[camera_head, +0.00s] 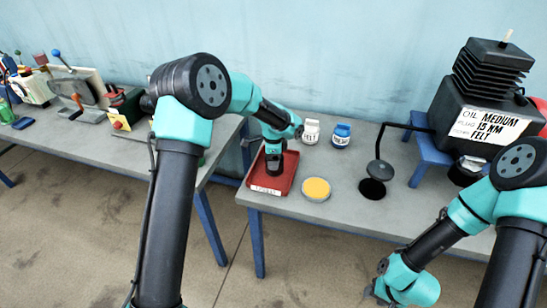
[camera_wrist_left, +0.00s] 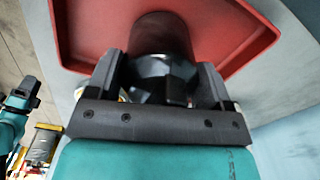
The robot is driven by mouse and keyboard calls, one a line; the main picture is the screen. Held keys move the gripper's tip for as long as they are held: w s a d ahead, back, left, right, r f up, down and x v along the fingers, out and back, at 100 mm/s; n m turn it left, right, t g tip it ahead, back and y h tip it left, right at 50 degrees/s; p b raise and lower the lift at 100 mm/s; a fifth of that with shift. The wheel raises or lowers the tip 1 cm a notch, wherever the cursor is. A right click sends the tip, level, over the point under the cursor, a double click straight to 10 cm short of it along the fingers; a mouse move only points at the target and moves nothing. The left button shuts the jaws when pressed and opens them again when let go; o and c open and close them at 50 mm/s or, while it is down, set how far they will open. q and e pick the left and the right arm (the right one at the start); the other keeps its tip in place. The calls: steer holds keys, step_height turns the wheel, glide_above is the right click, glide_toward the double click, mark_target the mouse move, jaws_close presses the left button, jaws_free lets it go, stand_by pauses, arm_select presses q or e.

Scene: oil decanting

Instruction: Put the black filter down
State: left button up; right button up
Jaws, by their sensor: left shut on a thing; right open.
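The black filter (camera_head: 274,169) is a short dark cylinder, upright, within the outline of the red tray (camera_head: 291,170). My left gripper (camera_head: 274,149) comes down from above and is shut on the filter. In the left wrist view the filter (camera_wrist_left: 163,38) sits between the two fingers, with the red tray (camera_wrist_left: 85,32) behind it. I cannot tell whether its lower end touches the tray floor. My right gripper (camera_head: 377,290) is low at the front right, away from the tray, open and empty.
A yellow-topped round dish (camera_head: 316,189) stands just right of the tray. A white bottle (camera_head: 311,133) and a blue bottle (camera_head: 341,136) stand behind. A bent black arm with a disc (camera_head: 379,169), a black round (camera_head: 372,189) and a labelled oil unit (camera_head: 485,125) are further right.

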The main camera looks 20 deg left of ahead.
arm_select(q)
steer(key=o, duration=1.1)
steer(key=shift+r, duration=0.1)
step_height(320, 180, up, 12)
steer(key=shift+r, duration=0.1)
